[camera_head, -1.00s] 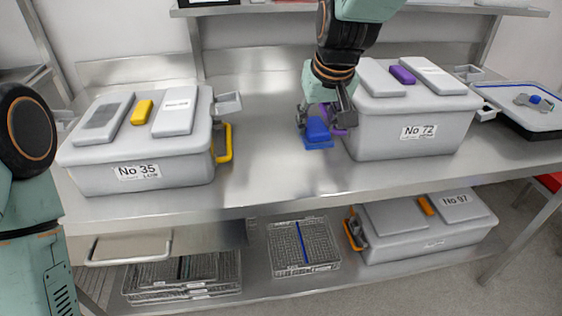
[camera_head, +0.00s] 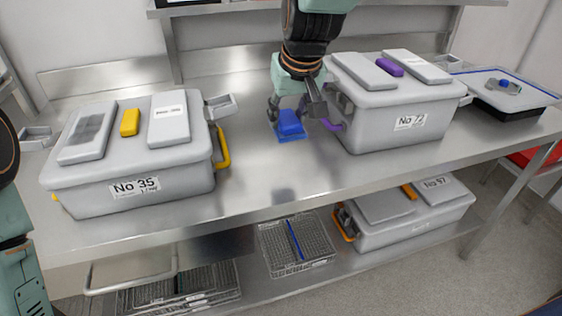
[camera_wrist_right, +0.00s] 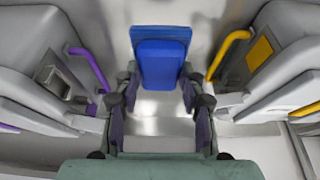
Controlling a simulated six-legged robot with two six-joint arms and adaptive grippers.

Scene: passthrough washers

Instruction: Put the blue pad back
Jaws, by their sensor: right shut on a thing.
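The blue pad (camera_head: 290,123), a blue block with a flatter blue plate, is at my right gripper (camera_head: 292,108) over the steel table (camera_head: 255,165), between the two grey boxes. In the right wrist view the pad (camera_wrist_right: 161,58) shows between the fingertips of my right gripper (camera_wrist_right: 160,82), which is shut on it. I cannot tell for sure whether the pad touches the table. My left gripper is out of view; only part of my left arm shows at the left edge.
Box No 35 (camera_head: 135,190) with a yellow handle (camera_head: 223,148) stands left; box No 72 (camera_head: 400,125) with a purple handle (camera_head: 334,125) stands close right. A blue-rimmed tray (camera_head: 530,98) is far right. Box No 97 (camera_head: 410,228) and wire baskets (camera_head: 300,245) are below. The table's front middle is clear.

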